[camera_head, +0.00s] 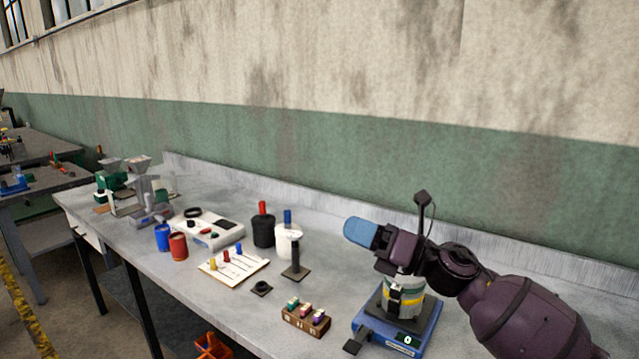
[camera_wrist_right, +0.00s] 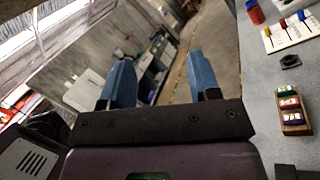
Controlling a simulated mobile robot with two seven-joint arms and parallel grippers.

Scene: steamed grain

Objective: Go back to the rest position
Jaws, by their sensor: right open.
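My right gripper (camera_head: 359,231) is held above the right part of the grey workbench (camera_head: 190,288), with its blue fingers pointing left in the head view. In the right wrist view the fingers of the right gripper (camera_wrist_right: 163,80) stand well apart with nothing between them. Behind and below the wrist, a banded cylindrical container (camera_head: 403,299) sits on a blue scale (camera_head: 368,339); my wrist hides its top. The scale's small display reads 0. My left gripper is not in view.
A wooden block with colored pieces (camera_head: 306,320) is left of the scale. A dark stand with a post (camera_head: 295,272), black (camera_head: 263,232) and white (camera_head: 288,243) containers, a white board with colored pegs (camera_head: 232,268) and red (camera_head: 178,246) and blue (camera_head: 162,238) cups stand farther left.

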